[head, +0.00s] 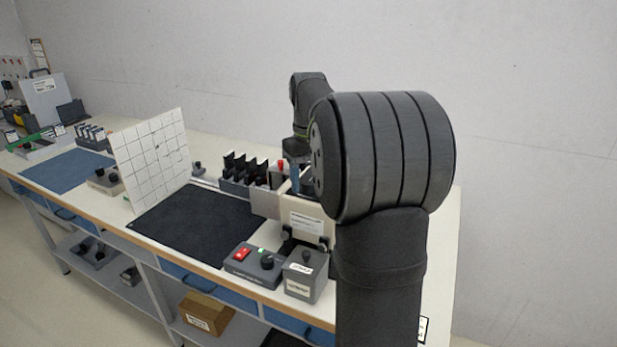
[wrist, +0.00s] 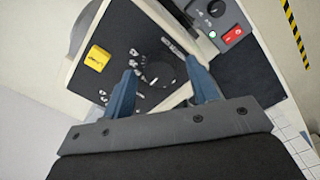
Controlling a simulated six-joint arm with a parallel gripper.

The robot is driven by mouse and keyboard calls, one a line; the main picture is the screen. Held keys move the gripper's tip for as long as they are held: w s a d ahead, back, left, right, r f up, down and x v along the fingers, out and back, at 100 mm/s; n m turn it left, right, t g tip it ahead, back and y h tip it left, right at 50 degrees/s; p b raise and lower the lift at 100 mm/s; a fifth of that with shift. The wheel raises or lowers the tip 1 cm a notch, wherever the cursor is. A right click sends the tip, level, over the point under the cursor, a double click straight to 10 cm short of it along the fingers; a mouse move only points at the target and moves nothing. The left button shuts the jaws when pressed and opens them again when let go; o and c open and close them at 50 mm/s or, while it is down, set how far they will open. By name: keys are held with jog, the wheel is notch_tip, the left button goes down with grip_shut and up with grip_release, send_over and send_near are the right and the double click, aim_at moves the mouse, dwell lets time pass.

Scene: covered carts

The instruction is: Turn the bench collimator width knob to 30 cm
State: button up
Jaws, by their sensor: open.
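In the wrist view, a round black knob (wrist: 160,73) sits on a dark panel (wrist: 122,38) with pale markings around it. The panel has a light frame. The markings are too small to read, so I cannot tell the knob's setting. My gripper (wrist: 160,67) is open, its two blue fingers spread to the left and right of the knob. I cannot tell whether either finger touches it. In the head view, the beige housing (head: 307,222) is partly hidden behind my arm, and the knob does not show.
A yellow block or label (wrist: 97,59) lies left of the knob. A grey control box (head: 253,265) with a red switch and black knob stands near the bench's front edge, beside a smaller grey box (head: 306,276). A gridded white board (head: 150,157) stands beyond a black mat (head: 196,221).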

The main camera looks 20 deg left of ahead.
aim_at(309, 182)
jog(key=c, duration=1)
jog(key=shift+m, duration=2.5)
jog(key=o, duration=1)
notch_tip(309, 182, up, 18)
jog(key=shift+f, duration=0.25)
